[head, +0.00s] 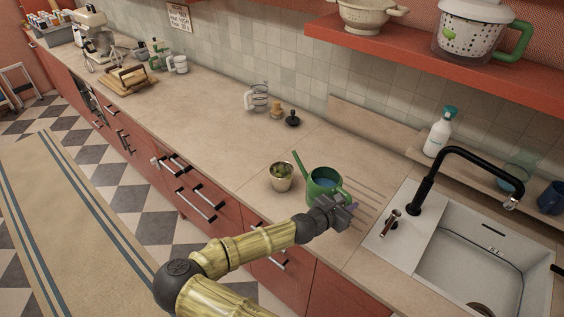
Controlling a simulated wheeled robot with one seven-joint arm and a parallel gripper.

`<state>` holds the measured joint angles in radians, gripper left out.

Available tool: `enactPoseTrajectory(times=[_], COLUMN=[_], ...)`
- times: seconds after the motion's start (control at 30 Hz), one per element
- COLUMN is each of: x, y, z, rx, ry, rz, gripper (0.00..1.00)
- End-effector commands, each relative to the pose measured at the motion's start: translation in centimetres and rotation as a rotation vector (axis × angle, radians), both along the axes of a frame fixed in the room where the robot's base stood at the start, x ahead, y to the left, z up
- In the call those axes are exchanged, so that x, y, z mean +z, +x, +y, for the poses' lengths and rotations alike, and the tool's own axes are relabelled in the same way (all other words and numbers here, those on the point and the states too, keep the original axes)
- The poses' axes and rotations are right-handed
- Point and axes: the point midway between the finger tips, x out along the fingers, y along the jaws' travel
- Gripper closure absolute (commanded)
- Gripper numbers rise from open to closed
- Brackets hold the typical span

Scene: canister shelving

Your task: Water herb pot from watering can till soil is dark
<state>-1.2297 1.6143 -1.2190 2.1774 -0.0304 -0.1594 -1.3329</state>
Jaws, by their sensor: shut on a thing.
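The fingers are partly hidden, and I cannot tell whether the can touches the counter.
The sink (478,262) with a black faucet (436,181) lies to the right. A glass jug (257,97) and small bottles stand behind on the counter (220,120). A red shelf (420,52) overhangs the back. The counter left of the pot is clear.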

Motion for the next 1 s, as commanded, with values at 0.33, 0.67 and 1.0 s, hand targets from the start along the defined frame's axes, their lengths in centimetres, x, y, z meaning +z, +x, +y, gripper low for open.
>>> enactPoseTrajectory(times=[0.33,0.67,1.0], x=[0.2,0.4,1.0], y=[0.0,0.6,2.0], z=[0.0,0.5,1.8], rx=[-0.003,-0.002,-0.002], ry=[0.001,-0.020,-0.090], rz=[-0.006,0.019,0.096], gripper=[1.00,1.00,1.00])
